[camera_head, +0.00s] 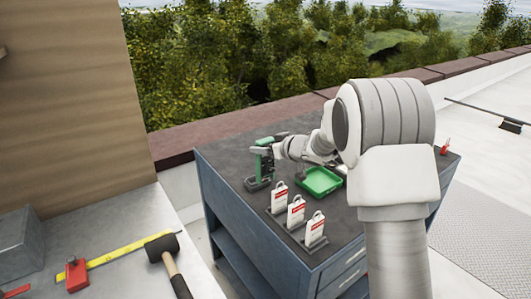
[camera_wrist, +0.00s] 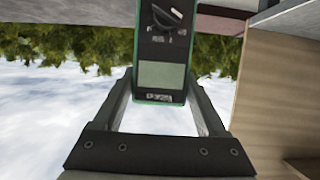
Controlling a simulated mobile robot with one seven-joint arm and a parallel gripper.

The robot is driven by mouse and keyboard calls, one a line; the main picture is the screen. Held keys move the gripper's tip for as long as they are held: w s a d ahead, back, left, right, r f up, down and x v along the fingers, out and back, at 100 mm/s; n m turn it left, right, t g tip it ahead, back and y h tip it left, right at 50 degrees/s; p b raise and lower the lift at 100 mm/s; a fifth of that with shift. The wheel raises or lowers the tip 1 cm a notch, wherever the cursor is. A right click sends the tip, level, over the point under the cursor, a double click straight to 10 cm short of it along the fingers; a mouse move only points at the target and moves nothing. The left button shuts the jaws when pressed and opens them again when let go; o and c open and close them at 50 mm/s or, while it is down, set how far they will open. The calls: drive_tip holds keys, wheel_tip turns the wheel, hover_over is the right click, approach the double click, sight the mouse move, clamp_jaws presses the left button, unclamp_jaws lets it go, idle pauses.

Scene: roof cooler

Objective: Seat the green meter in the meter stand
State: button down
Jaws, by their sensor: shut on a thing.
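The green meter (camera_wrist: 161,77) is between my gripper's (camera_wrist: 162,88) two fingers in the wrist view, its grey display and dark dial facing the camera. My gripper is shut on it. The dark meter stand (camera_head: 257,184) is low on the cabinet top, just below the meter. I cannot tell whether the meter's lower end is in the stand or above it.
A green tray (camera_head: 319,182) lies right of the stand on the cabinet top (camera_head: 225,152). Several white tags with red labels (camera_head: 296,210) stand in holders along the near edge. A mallet (camera_head: 164,250), a yellow level (camera_head: 118,253) and a red block (camera_head: 76,275) lie on the left ledge.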

drive_tip(key=shift+w+a+f, duration=0.15)
drive_tip(key=shift+w+a, duration=0.55)
drive_tip(key=shift+w, duration=0.3)
drive_tip(key=shift+w+a+f, duration=0.15)
drive_tip(key=shift+w+a, duration=0.55)
drive_tip(key=shift+w, duration=0.3)
drive_tip(key=shift+f+b, duration=0.55)
drive_tip(key=shift+f, duration=1.1)
drive_tip(key=shift+d+p, duration=0.1)
drive_tip(key=shift+p, duration=0.2)
drive_tip(key=shift+f, duration=0.25)
unclamp_jaws()
drive_tip(key=shift+s, duration=0.1)
